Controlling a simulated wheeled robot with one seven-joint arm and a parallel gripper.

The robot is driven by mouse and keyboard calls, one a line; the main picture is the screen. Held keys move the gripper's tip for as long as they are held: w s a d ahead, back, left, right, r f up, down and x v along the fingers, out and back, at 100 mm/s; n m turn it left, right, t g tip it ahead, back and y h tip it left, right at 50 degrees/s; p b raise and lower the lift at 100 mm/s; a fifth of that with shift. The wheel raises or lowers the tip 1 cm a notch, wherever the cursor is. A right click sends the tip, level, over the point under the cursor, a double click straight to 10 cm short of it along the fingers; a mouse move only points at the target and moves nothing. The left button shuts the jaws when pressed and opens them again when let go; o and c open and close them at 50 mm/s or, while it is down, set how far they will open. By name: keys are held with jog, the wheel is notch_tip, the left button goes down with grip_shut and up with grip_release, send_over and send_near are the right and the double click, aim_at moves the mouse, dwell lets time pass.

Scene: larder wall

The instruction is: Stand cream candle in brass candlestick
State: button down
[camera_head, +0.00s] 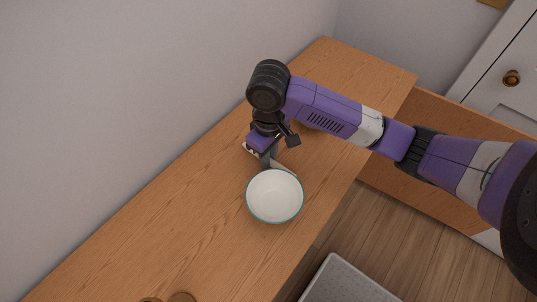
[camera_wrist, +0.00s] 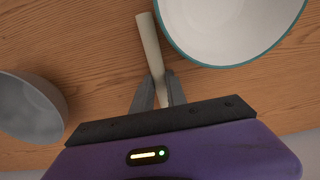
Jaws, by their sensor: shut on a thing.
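The cream candle (camera_wrist: 149,42) is between the fingertips of my gripper (camera_wrist: 158,92) in the wrist view. My gripper is shut on it near one end, and the rest sticks out past the fingers over the wood. In the head view my gripper (camera_head: 268,162) is low over the counter, just behind the white bowl, and part of the candle (camera_head: 287,169) shows beside it. I cannot tell whether the candle touches the counter. Brownish round tops (camera_head: 181,297) are cut off at the bottom edge of the head view; I cannot tell whether one is the brass candlestick.
A white bowl with a teal rim (camera_head: 275,196) stands close beside the candle; it also shows in the wrist view (camera_wrist: 230,30). A grey bowl (camera_wrist: 30,108) is on the other side. The wooden counter (camera_head: 170,235) is clear toward the lower left, with a wall behind.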

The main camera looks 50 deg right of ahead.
jog(key=shift+f, duration=0.15)
jog(key=c, duration=1.3)
grip_release()
jog(key=shift+c, duration=0.2)
notch_tip(320, 180, up, 12)
jog(key=shift+r+p, duration=0.2)
jog(key=shift+p, duration=0.2)
